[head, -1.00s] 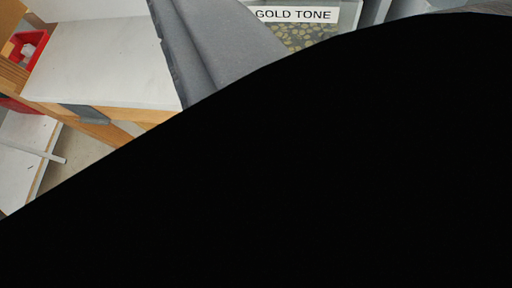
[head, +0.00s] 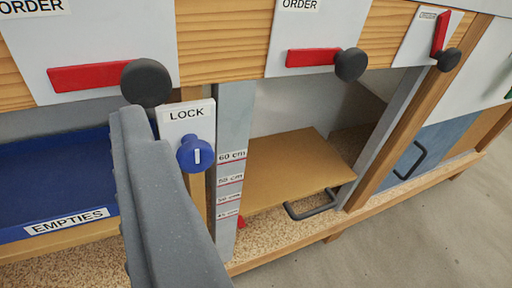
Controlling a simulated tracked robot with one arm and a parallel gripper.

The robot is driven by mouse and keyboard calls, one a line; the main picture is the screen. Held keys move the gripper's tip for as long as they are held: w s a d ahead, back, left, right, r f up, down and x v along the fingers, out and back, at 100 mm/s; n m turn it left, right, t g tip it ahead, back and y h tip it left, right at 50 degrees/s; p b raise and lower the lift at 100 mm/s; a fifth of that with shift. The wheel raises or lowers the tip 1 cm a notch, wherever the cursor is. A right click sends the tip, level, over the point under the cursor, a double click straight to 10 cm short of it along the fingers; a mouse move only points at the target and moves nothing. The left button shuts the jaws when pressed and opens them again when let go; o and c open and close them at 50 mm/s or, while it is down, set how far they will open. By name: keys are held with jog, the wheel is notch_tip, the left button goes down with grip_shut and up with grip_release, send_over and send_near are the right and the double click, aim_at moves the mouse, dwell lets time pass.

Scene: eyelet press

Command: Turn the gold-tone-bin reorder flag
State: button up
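Three reorder flags show, each a red bar with a dark round knob on a white plate. The left flag (head: 90,77) and the middle flag (head: 313,58) lie level, bar to the left of the knob. The right flag (head: 440,34) stands upright, with its knob below. The plate labels are cut off or too small to read, and no gold-tone label shows, so I cannot tell which flag is the gold-tone bin's. My gripper (head: 165,190) shows as one grey jaw, its tip just below the left flag's knob in the picture. Contact and jaw opening cannot be told.
A white LOCK plate (head: 176,115) with a blue knob (head: 195,154) is right of the jaw. A blue EMPTIES tray (head: 50,180) is at left. An open bay holds a brown board (head: 290,170) with a grey handle (head: 314,206). Grey floor (head: 430,240) is clear at lower right.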

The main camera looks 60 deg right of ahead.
jog(key=n+h, duration=0.1)
jog(key=h, duration=0.1)
send_near(148, 91)
jog(key=shift+t, duration=0.3)
jog(key=x, duration=0.2)
jog(key=b+x, duration=0.1)
jog(key=x, duration=0.2)
jog(key=b+x, duration=0.1)
jog(key=x, duration=0.2)
jog(key=shift+d+f, duration=0.15)
jog(key=shift+f, duration=0.1)
grip_shut()
